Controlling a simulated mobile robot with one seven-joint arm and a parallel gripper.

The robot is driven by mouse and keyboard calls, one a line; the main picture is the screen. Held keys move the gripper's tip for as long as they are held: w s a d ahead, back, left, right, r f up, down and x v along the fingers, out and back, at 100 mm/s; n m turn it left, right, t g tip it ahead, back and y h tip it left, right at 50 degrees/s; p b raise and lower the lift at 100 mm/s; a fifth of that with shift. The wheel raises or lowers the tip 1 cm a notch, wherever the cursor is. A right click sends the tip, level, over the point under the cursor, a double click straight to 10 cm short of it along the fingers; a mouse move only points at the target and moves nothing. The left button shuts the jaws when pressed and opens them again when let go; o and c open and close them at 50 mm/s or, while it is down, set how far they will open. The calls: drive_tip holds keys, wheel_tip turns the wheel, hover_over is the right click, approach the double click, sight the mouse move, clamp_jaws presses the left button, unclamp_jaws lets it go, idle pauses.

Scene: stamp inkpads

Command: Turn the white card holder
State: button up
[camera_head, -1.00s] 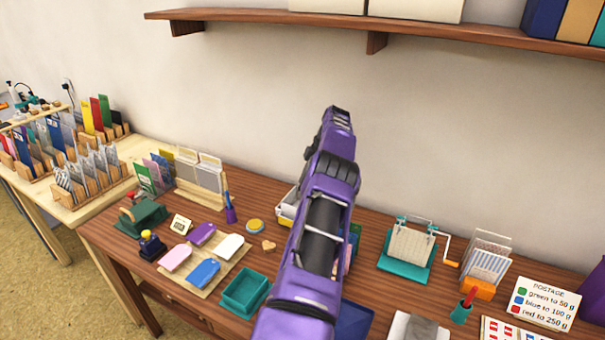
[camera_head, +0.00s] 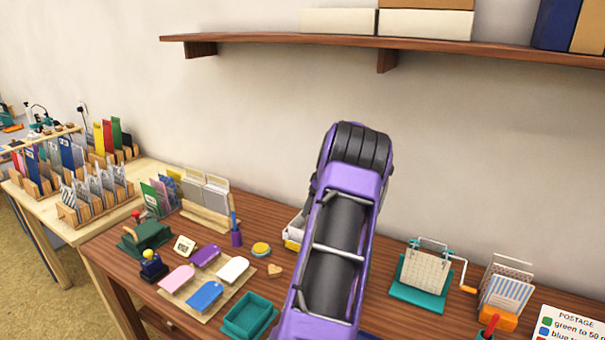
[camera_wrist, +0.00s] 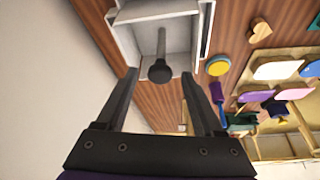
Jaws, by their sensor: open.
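A white holder (camera_wrist: 150,15) with open compartments shows at the top of the wrist view. A dark round knob (camera_wrist: 159,70) on a short stem stands out from it. My gripper (camera_wrist: 160,76) is open, with one finger on either side of the knob in the picture; I cannot tell whether they touch it. In the head view, only the left edge of a white box (camera_head: 293,228) with a yellow part shows beside my purple arm, which hides the rest and my gripper.
A teal-based stand (camera_head: 421,295) is at right. The wall (camera_head: 430,150) is close behind the table.

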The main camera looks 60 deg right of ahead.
drive_tip(key=m, duration=0.2)
drive_tip(key=m+h, duration=0.1)
drive_tip(key=m, duration=0.1)
drive_tip(key=m+g+h+p, duration=0.1)
drive_tip(key=m, duration=0.1)
drive_tip(key=shift+w+a+r, duration=0.1)
drive_tip(key=shift+w+a, duration=0.1)
drive_tip(key=shift+a, duration=0.05)
drive_tip(key=m+g+p, duration=0.1)
drive_tip(key=m, duration=0.3)
drive_tip(key=shift+w+a+h+p, duration=0.1)
drive_tip(key=shift+w+h+p, duration=0.05)
drive_tip(key=shift+h+p, duration=0.2)
drive_tip(key=m+g+p, duration=0.1)
drive_tip(key=m+p, duration=0.1)
drive_tip(key=m, duration=0.1)
drive_tip(key=shift+w+m+g+h, duration=0.1)
drive_tip(key=shift+m+g+h, duration=0.2)
drive_tip(key=shift+g+h, duration=0.1)
drive_tip(key=v, duration=1.7)
drive_tip(key=shift+r, duration=0.15)
